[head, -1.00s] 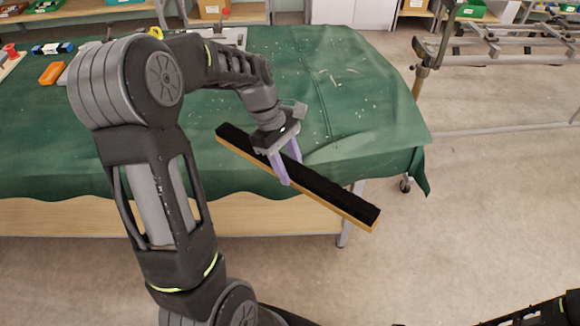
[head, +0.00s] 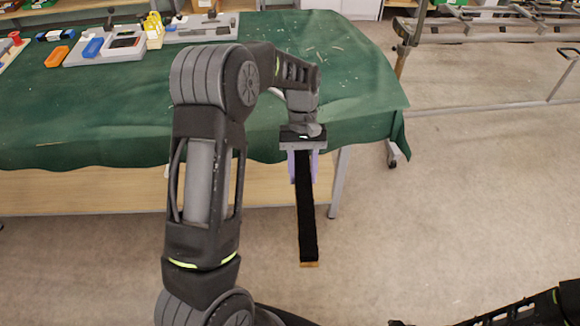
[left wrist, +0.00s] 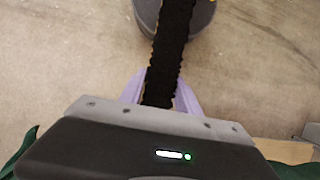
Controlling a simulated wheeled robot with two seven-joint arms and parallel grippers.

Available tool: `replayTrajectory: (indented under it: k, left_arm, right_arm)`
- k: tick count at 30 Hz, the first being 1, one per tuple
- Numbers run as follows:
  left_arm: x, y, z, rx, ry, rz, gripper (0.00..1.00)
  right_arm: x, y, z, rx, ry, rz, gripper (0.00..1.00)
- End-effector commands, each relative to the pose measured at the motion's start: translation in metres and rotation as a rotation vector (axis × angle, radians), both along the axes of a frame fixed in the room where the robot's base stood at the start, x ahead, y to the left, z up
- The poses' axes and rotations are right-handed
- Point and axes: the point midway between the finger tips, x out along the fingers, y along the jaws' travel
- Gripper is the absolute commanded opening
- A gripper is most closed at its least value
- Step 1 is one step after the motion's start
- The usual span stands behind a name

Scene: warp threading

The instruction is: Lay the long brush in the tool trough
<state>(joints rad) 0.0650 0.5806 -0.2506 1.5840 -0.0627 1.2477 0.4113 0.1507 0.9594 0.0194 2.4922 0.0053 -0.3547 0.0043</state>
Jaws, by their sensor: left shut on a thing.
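The long brush (head: 306,215) has black bristles and a tan wooden back that shows at its near end. My left gripper (head: 303,180) is shut on it near its far end, in the air just off the front edge of the green-covered table. The brush points toward me in the head view. In the left wrist view the brush (left wrist: 172,45) runs up between the purple fingers of my left gripper (left wrist: 160,88), with floor behind it. I cannot tell which thing, if any in view, is the tool trough. My right gripper is not in view.
The green cloth (head: 300,45) drapes over the table, and its right part is mostly clear. Grey trays (head: 205,28), an orange block (head: 57,56) and a yellow holder (head: 154,30) stand at the back left. A metal frame (head: 490,35) stands at the upper right.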

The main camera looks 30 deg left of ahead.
Motion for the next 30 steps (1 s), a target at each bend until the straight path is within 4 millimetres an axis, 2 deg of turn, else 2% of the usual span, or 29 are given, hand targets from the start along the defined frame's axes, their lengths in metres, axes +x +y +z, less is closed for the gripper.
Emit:
replayTrajectory:
  k: [6, 9, 12, 16, 30]
  left_arm:
    - [0.017, -0.049, -0.041, -0.002, 0.015, -0.372, 0.00]
    - [0.021, -0.073, -0.059, -0.002, 0.018, -0.514, 0.00]
    - [0.022, -0.088, -0.070, 0.000, 0.019, -0.597, 0.00]
    - [0.022, -0.093, -0.074, 0.001, 0.018, -0.630, 0.00]
    - [0.022, -0.093, -0.074, -0.001, 0.018, -0.625, 0.00]
  right_arm:
    - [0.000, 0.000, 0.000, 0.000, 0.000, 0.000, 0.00]
    - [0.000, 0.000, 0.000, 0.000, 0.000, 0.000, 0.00]
    - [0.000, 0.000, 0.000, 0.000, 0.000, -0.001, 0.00]
    - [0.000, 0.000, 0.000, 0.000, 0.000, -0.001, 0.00]
    - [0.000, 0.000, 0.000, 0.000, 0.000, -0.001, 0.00]
